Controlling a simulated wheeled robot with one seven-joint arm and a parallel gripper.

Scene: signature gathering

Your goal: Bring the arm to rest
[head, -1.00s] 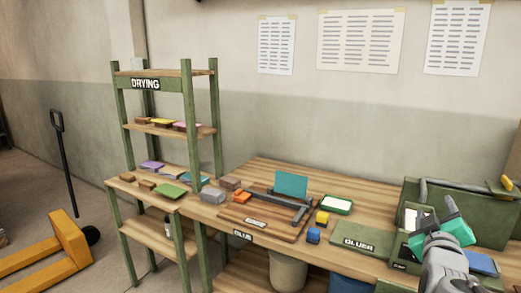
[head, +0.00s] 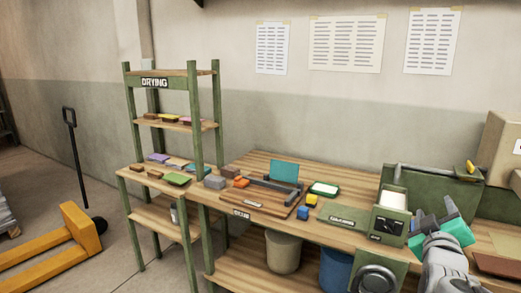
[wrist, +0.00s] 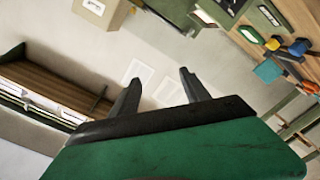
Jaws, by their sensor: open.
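My gripper (head: 436,213) is at the lower right of the head view, raised in front of the bench's right part. Its two dark fingers are apart with nothing between them. In the wrist view my gripper (wrist: 160,90) also shows two spread, empty fingers, with the wall and posted sheets beyond them. The wrist view is strongly tilted. The grey arm behind the gripper hides part of the bench's right side.
A wooden bench (head: 262,164) carries a teal board (head: 284,173), small blocks and a green machine (head: 388,222). A green drying rack (head: 192,125) stands left, a yellow pallet jack (head: 62,248) further left. A cardboard box (head: 500,150) is at the right.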

